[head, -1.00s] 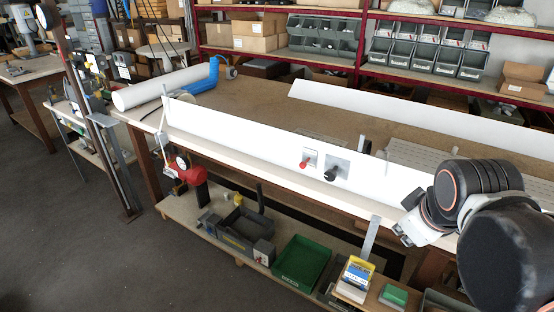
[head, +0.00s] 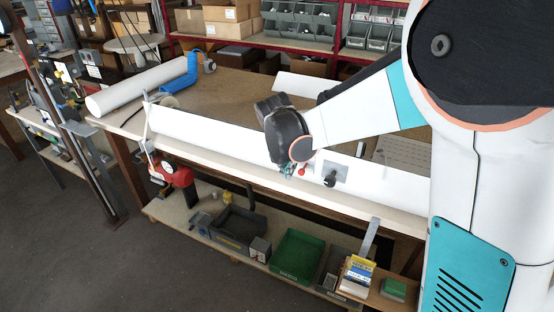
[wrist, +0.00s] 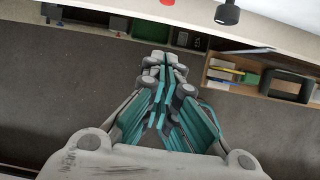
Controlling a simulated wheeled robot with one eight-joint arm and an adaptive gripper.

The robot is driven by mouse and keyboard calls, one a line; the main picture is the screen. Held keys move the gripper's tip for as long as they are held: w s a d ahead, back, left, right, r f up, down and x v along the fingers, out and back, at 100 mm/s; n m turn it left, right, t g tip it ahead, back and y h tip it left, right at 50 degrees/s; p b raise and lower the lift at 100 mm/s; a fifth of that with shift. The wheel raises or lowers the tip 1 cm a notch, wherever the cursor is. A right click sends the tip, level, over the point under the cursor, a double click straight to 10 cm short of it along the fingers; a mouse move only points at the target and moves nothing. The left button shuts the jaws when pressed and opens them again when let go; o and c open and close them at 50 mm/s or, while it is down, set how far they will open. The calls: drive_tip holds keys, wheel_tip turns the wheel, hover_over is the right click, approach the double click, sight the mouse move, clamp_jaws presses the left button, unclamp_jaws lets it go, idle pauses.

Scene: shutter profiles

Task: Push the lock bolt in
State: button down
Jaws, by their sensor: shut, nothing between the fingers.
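A long white shutter profile (head: 215,127) stands along the near edge of the workbench. It carries a red knob (head: 301,171) and, to its right, a black knob (head: 330,180) on a grey plate (head: 338,171). I cannot tell for sure which one is the lock bolt. My gripper (head: 286,171) is shut and empty, just left of the red knob in the head view. In the wrist view my gripper (wrist: 165,60) points towards the bench edge; the red knob (wrist: 167,2) and black knob (wrist: 228,13) show at the top, apart from the fingertips.
The wooden bench top (head: 235,90) holds a white roll (head: 130,95) and a blue pipe (head: 183,82) at the left. A red tool (head: 178,173) hangs at the bench front. The lower shelf holds a green tray (head: 297,252) and boxes. Grey floor lies in front.

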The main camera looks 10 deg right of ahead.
sight(300, 174)
drive_tip(key=w+d+f+b, duration=0.4)
drive_tip(key=w+f, duration=0.2)
drive_tip(key=f, duration=0.3)
drive_tip(key=shift+w+d+f, duration=0.15)
drive_tip(key=shift+w+f, duration=0.05)
drive_tip(key=shift+w, duration=0.05)
drive_tip(key=shift+w+d, duration=0.45)
drive_tip(key=shift+w, duration=0.2)
drive_tip(key=shift+w+d, duration=0.4)
drive_tip(key=shift+w, duration=0.2)
drive_tip(key=shift+s+a, duration=0.1)
